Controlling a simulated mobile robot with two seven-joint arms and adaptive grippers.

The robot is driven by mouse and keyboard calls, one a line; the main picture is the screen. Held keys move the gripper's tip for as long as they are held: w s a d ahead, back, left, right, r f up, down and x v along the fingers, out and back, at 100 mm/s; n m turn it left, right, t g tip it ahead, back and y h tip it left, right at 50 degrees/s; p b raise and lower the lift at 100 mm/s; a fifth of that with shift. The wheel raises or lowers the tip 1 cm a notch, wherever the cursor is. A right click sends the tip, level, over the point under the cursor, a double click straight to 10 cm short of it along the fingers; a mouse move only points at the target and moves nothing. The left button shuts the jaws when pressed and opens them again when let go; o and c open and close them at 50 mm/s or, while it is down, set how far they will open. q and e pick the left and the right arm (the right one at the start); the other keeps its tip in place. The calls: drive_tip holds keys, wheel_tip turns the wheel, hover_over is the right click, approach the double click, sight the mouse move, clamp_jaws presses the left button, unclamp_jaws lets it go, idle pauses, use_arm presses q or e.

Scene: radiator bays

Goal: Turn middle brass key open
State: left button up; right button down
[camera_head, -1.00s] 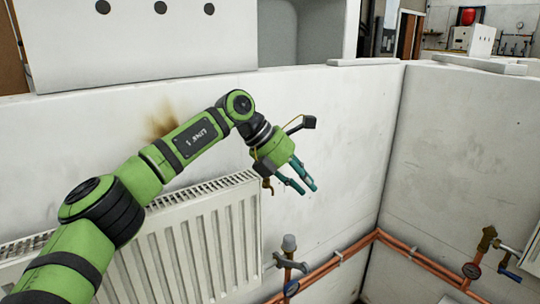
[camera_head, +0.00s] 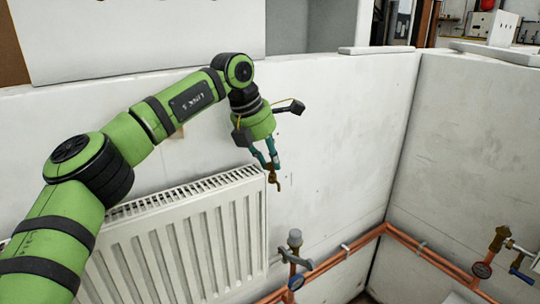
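A small brass key (camera_head: 274,178) sits at the upper right end of the white radiator (camera_head: 190,250). It hangs downward from the radiator's top corner, partly hidden by my fingers. My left gripper (camera_head: 270,165) comes down from above, with its two teal fingers pointing down at the key. The fingers stand a little apart, with their tips right at the upper part of the key. I cannot tell whether they touch it. My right gripper is not in view.
A grey-capped valve (camera_head: 295,242) and copper pipes (camera_head: 345,252) lie low, right of the radiator. Another brass fitting (camera_head: 500,238) with a blue-handled valve (camera_head: 521,270) is at the far right. White walls (camera_head: 465,140) meet in a corner; the space before it is free.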

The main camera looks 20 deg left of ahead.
use_arm(q)
clamp_jaws()
drive_tip(key=n+y+b, duration=0.1)
drive_tip(key=n+b, duration=0.1)
drive_tip(key=n, duration=0.1)
drive_tip(key=shift+d+f+t, duration=0.1)
drive_tip(key=shift+t, duration=0.3)
drive_tip(key=n+y+b, duration=0.1)
drive_tip(key=n, duration=0.1)
drive_tip(key=shift+s+n, duration=0.1)
drive_tip(key=shift+n, duration=0.3)
drive_tip(key=n+y+b, duration=0.1)
drive_tip(key=n, duration=0.2)
drive_tip(key=shift+d+n+y, duration=0.15)
drive_tip(key=shift+n+y, duration=0.15)
drive_tip(key=shift+r+n+y, duration=0.2)
drive_tip(key=shift+n+y, duration=0.4)
drive_tip(key=shift+n, duration=1.3)
unclamp_jaws()
